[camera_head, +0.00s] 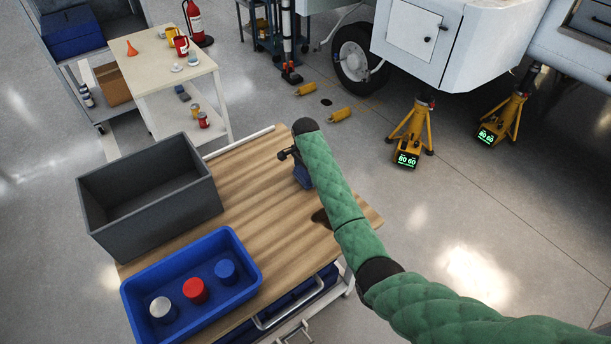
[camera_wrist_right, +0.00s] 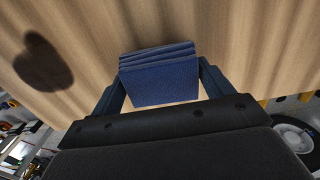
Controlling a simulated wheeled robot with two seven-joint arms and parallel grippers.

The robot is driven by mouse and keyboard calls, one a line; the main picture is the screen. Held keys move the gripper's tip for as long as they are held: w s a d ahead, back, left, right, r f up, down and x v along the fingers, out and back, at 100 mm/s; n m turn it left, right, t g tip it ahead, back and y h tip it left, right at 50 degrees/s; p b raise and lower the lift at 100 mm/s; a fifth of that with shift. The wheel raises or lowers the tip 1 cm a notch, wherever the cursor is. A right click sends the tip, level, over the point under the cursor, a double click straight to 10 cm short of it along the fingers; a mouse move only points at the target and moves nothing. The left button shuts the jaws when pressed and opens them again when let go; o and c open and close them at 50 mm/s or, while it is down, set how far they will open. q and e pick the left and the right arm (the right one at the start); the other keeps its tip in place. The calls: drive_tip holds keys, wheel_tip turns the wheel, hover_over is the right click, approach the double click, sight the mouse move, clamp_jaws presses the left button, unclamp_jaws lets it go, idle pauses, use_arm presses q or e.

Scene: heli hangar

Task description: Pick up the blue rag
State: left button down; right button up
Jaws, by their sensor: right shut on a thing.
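The blue rag (camera_wrist_right: 158,78) is a folded stack between the two fingers of my right gripper (camera_wrist_right: 160,92) in the right wrist view. The fingers are shut on its sides. In the head view the rag (camera_head: 303,174) shows partly beside my green-sleeved right arm, at the wooden table's right part. My right gripper (camera_head: 290,155) is mostly hidden there by the wrist. I cannot tell whether the rag touches the tabletop. My left gripper is not in view.
The wooden table (camera_head: 255,190) holds a grey bin (camera_head: 205,195) and a blue tray (camera_head: 252,262) with red, blue and silver-capped items. A dark stain (camera_head: 321,217) lies near the right arm. Yellow jack stands (camera_head: 412,135) are on the floor beyond.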

drive_tip(key=r, duration=0.1)
drive_tip(key=r+b, duration=0.1)
drive_tip(key=d+r, duration=0.1)
drive_tip(key=shift+s+b, duration=0.3)
use_arm(q)
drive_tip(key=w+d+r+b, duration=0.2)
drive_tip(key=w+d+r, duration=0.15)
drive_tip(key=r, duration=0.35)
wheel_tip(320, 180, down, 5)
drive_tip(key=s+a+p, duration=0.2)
drive_tip(key=p, duration=0.1)
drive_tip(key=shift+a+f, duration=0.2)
use_arm(e)
drive_tip(key=s+d+r, duration=0.6)
drive_tip(key=d, duration=0.2)
drive_tip(key=shift+d+r, duration=0.25)
drive_tip(key=shift+r, duration=0.15)
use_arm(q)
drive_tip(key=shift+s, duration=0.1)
use_arm(e)
drive_tip(key=shift+s, duration=0.1)
drive_tip(key=o, duration=0.4)
drive_tip(key=c, duration=0.3)
